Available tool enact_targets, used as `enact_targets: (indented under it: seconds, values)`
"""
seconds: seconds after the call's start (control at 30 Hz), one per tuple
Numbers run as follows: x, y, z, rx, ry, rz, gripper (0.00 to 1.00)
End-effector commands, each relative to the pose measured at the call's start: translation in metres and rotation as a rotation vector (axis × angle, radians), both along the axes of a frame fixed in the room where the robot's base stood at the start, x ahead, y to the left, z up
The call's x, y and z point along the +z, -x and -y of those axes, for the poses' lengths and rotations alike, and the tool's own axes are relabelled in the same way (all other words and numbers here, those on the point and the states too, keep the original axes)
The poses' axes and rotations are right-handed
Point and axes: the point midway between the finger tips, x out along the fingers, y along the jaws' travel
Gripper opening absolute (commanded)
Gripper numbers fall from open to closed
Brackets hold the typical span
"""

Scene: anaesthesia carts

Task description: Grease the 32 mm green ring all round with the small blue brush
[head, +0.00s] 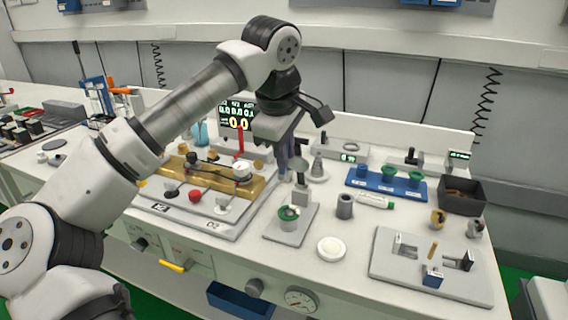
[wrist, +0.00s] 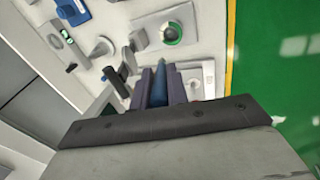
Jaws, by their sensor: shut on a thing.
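A green ring (head: 289,212) sits around a grey post on a small grey stand (head: 289,229), below and near my gripper. In the wrist view the green ring (wrist: 171,33) shows beyond my fingertips, apart from them. My gripper (head: 286,168) points down above the bench, behind the ring. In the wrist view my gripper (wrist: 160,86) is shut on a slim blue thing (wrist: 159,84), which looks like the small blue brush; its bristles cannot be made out. I cannot read any ring sizes.
A white round dish (head: 331,248) and a grey cylinder (head: 345,206) stand right of the ring stand. A tube (head: 375,201) lies before the rack. A gold manifold (head: 205,180) with knobs is at left. A grey fixture plate (head: 400,272) is at front right, a dark bin (head: 462,195) behind.

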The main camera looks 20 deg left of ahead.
Motion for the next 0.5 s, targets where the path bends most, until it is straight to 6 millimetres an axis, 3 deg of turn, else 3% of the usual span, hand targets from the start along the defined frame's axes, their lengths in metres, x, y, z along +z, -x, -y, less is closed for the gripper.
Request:
enact_targets:
  seconds: [0.5]
  values:
    - [-0.046, 0.000, 0.000, 0.000, 0.000, -0.001, 0.00]
